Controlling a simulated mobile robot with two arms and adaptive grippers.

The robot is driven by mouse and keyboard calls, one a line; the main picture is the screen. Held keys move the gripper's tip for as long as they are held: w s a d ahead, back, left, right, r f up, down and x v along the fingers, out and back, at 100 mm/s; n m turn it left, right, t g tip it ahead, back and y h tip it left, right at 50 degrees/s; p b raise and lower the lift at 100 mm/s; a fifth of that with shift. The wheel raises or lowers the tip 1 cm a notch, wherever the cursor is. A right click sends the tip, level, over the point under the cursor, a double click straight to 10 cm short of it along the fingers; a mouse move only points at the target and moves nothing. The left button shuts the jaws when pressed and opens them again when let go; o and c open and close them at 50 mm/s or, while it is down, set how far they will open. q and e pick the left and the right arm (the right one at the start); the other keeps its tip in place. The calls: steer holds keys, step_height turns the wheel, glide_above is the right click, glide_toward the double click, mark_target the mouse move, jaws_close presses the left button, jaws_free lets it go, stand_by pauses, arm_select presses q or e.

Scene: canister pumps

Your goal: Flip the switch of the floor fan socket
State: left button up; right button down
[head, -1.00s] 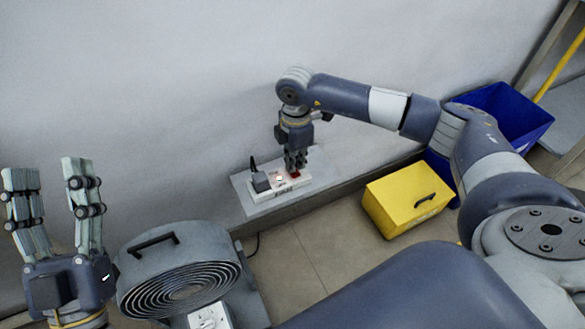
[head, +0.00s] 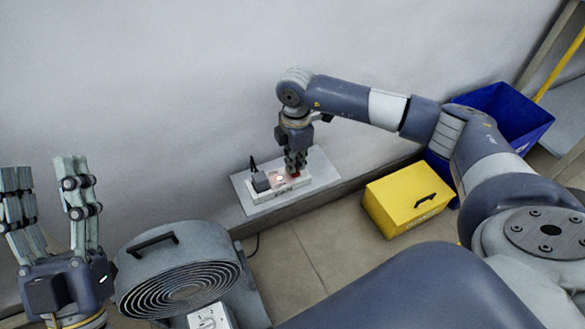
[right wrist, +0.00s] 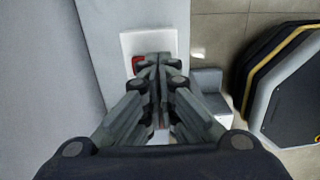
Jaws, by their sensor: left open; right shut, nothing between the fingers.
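The white floor fan socket (head: 305,184) lies on a grey ledge against the wall, with dark lettering on its front side. Its red switch (head: 295,175) is at the right end, and a small light glows beside it. The switch also shows in the right wrist view (right wrist: 137,63), left of the fingertips. My right gripper (head: 296,170) is shut and empty, pointing down at the switch; the fingers partly hide it. I cannot tell whether they touch it. In the right wrist view its fingertips (right wrist: 158,60) are together over the socket. My left gripper (head: 45,165) is open and empty, fingers up, far left.
A grey plug (head: 261,182) with a black cable sits at the socket's left end. The round floor fan (head: 180,280) stands at the lower left. A yellow box (head: 405,200) and a blue bin (head: 510,115) are to the right. Bare floor lies between fan and box.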

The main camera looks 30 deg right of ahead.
arm_select(q)
steer(key=shift+s+r, duration=0.15)
steer(key=shift+r, duration=0.1)
arm_select(e)
steer(key=shift+f, duration=0.1)
